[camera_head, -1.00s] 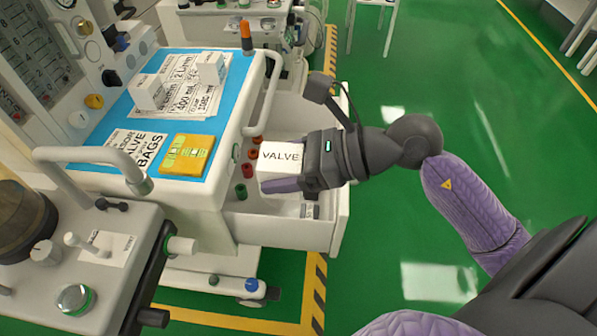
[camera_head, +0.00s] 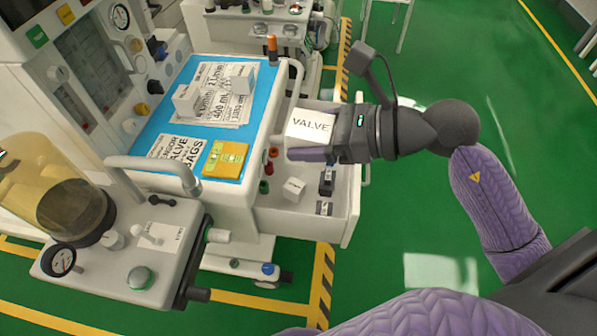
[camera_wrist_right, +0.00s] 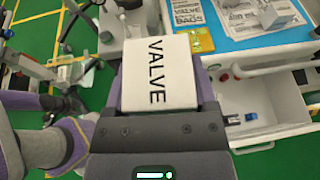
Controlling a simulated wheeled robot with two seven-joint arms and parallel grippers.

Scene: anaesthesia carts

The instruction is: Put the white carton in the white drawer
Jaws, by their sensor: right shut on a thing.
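The white carton (camera_head: 310,125), marked VALVE, is held in my right gripper (camera_head: 312,135), which is shut on it. It also shows in the right wrist view (camera_wrist_right: 158,72), between the fingers. The carton is above the open white drawer (camera_head: 340,220), over its inner part near the cart's front. In the drawer lie a small white box (camera_head: 294,189), dark small items (camera_head: 326,182) and several red and green pieces near the back. The drawer also shows in the right wrist view (camera_wrist_right: 270,135), to the right of the carton. My left gripper is not in view.
The cart's blue top (camera_head: 190,130) bears two white cartons (camera_head: 186,100), printed sheets and a yellow pack (camera_head: 226,159). A white rail (camera_head: 150,165) and a machine with an amber canister (camera_head: 60,190) stand at left. Green floor is clear at right.

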